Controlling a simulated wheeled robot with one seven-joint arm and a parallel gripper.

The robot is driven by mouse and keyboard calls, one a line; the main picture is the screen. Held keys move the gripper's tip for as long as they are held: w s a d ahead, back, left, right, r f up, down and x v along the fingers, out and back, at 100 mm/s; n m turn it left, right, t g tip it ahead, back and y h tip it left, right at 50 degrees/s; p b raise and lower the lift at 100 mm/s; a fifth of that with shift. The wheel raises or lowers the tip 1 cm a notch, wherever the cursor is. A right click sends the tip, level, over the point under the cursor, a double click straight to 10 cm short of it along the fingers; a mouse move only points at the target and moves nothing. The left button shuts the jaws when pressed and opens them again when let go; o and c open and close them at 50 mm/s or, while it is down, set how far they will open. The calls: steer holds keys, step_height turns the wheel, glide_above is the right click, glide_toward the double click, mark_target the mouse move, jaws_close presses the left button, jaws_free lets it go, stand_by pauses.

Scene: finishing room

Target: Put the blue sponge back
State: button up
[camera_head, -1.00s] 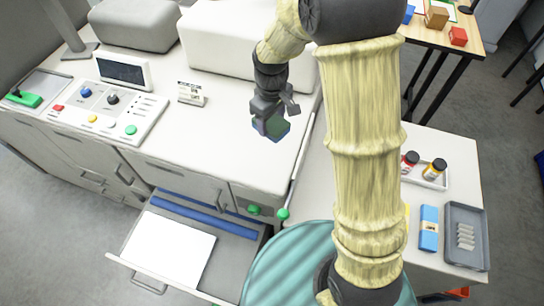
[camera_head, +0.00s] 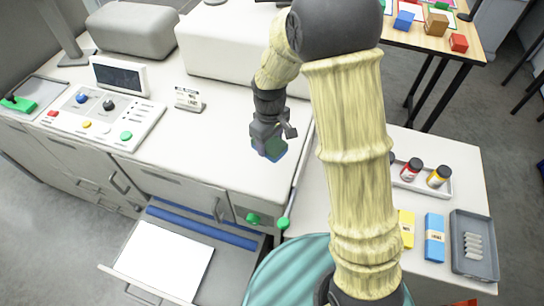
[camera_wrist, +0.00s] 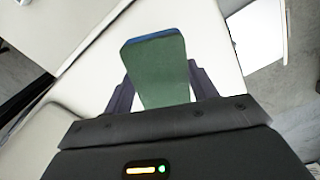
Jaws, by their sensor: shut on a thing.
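The blue sponge (camera_wrist: 158,68) shows in the wrist view as a block with a broad green face and a blue edge at its far end. My gripper (camera_head: 270,143) is shut on it, with one dark finger on each side. In the head view the sponge (camera_head: 276,149) is small and partly covered by the fingers. It is held over the right part of the white counter (camera_head: 225,150), near its right edge. I cannot tell whether it touches the counter top.
An open drawer (camera_head: 200,262) with a white sheet sticks out below the counter. A control panel (camera_head: 100,117) and a small sign (camera_head: 188,99) stand on the counter. The right table (camera_head: 415,270) holds jars, a blue pack (camera_head: 434,238), a yellow pack (camera_head: 406,228) and a grey tray (camera_head: 474,247).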

mark_target(270, 142)
step_height(270, 142, down, 3)
steer(key=shift+f+p, duration=0.1)
steer(key=shift+p, duration=0.35)
steer(key=shift+f+p, duration=0.8)
steer(key=shift+f, duration=1.3)
steer(key=shift+f, duration=0.15)
steer(key=o, duration=0.9)
steer(key=shift+o, duration=0.2)
